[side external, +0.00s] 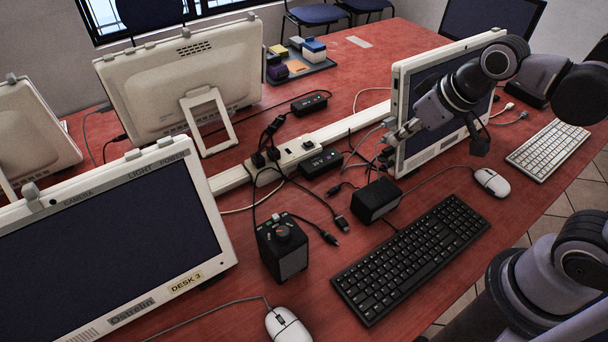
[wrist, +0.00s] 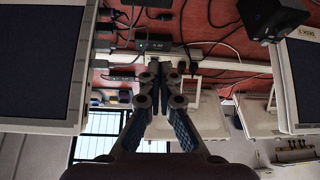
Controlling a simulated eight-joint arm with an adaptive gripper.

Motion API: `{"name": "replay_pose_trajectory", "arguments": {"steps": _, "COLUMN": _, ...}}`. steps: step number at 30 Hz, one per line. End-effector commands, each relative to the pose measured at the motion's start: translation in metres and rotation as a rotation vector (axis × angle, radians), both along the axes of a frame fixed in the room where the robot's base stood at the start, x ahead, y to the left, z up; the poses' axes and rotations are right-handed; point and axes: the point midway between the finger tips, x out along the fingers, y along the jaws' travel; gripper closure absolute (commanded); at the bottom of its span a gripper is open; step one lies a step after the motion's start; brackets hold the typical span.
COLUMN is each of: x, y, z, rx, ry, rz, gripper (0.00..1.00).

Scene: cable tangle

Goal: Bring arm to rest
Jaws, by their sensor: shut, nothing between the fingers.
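My arm reaches in from the right in the side external view. My gripper (side external: 396,135) is in front of the right white-framed monitor (side external: 402,90), pointing left toward the cables and partly lost against them. In the wrist view my gripper (wrist: 157,68) shows its two fingers together, with nothing held. A white power strip (side external: 297,152) runs across the red desk (side external: 345,260) with black plugs in it. Black adapters (side external: 320,163) and loose dark cables lie around it. I cannot tell from these views how far my fingertips are above the cables.
A black keyboard (side external: 412,258), a small black box (side external: 375,200) and a black box with a knob (side external: 282,248) stand in front. White mice (side external: 491,182) and a white keyboard (side external: 548,149) lie nearby. Monitors (side external: 180,75) line the left. A tray (side external: 318,66) is at the back.

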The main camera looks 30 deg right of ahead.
Motion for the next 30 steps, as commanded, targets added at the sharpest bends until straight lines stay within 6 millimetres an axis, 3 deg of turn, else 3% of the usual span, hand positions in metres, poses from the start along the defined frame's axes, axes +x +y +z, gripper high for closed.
{"name": "replay_pose_trajectory", "arguments": {"steps": 6, "x": -0.022, "y": -0.030, "z": -0.013, "rx": -0.003, "ry": -0.085, "rz": -0.078, "gripper": 1.00}}
{"name": "replay_pose_trajectory", "arguments": {"steps": 12, "x": -0.027, "y": -0.037, "z": -0.016, "rx": -0.005, "ry": -0.110, "rz": -0.096, "gripper": 1.00}}
{"name": "replay_pose_trajectory", "arguments": {"steps": 23, "x": -0.024, "y": -0.034, "z": -0.015, "rx": -0.004, "ry": -0.101, "rz": -0.087, "gripper": 1.00}}
{"name": "replay_pose_trajectory", "arguments": {"steps": 30, "x": -0.006, "y": -0.010, "z": -0.002, "rx": -0.003, "ry": -0.025, "rz": -0.017, "gripper": 1.00}}
